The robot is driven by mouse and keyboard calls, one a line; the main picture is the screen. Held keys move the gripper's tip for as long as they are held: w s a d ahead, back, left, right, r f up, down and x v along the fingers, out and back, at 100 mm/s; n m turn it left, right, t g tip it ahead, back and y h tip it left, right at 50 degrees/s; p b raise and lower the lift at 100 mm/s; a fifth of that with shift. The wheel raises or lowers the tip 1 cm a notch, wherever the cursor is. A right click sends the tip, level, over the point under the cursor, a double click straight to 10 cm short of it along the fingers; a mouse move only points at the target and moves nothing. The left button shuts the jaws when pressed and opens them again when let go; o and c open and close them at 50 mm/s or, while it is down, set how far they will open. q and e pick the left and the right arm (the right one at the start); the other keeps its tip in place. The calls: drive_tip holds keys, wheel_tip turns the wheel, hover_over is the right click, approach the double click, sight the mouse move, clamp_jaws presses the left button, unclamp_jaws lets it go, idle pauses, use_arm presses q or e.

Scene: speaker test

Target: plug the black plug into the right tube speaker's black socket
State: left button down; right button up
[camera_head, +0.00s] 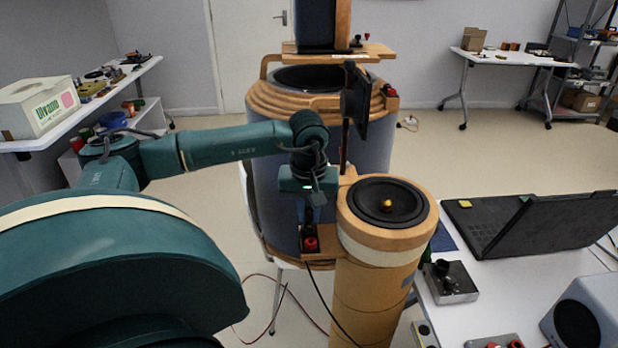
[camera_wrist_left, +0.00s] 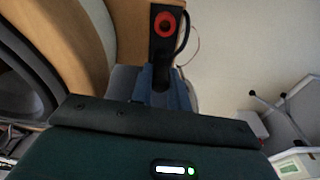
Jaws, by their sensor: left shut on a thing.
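The orange tube speaker (camera_head: 370,290) stands upright in the middle, with a black cone on its top. A wooden ledge on its left side bears a black terminal plate with a red socket (camera_head: 311,243). The red socket also shows at the top of the left wrist view (camera_wrist_left: 165,24). My left gripper (camera_head: 308,220) points down just above this plate. Its blue fingers (camera_wrist_left: 178,94) are shut on the black plug (camera_wrist_left: 163,78), close to the plate. The black socket is hidden by the plug and fingers, so I cannot tell whether the plug is inside it. My right gripper is not in view.
A larger blue-grey and wood cylinder (camera_head: 265,175) stands close behind the gripper. On the right, a white table holds a black laptop (camera_head: 545,222) and a metal box with a black knob (camera_head: 450,282). A black cable (camera_head: 322,297) hangs below the ledge.

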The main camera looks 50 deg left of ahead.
use_arm(q)
drive_tip(key=shift+f, duration=0.45)
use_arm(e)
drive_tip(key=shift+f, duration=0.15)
use_arm(q)
drive_tip(key=c, duration=1.3)
unclamp_jaws()
drive_tip(key=shift+r, duration=0.1)
drive_tip(key=shift+r+p, duration=0.65)
drive_tip(key=shift+r, duration=0.5)
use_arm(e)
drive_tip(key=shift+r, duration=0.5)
use_arm(q)
drive_tip(key=shift+r+p, duration=1.85)
drive_tip(key=shift+r, duration=0.75)
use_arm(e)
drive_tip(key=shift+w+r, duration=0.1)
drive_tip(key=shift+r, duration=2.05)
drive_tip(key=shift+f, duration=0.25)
use_arm(q)
drive_tip(key=shift+s, duration=0.1)
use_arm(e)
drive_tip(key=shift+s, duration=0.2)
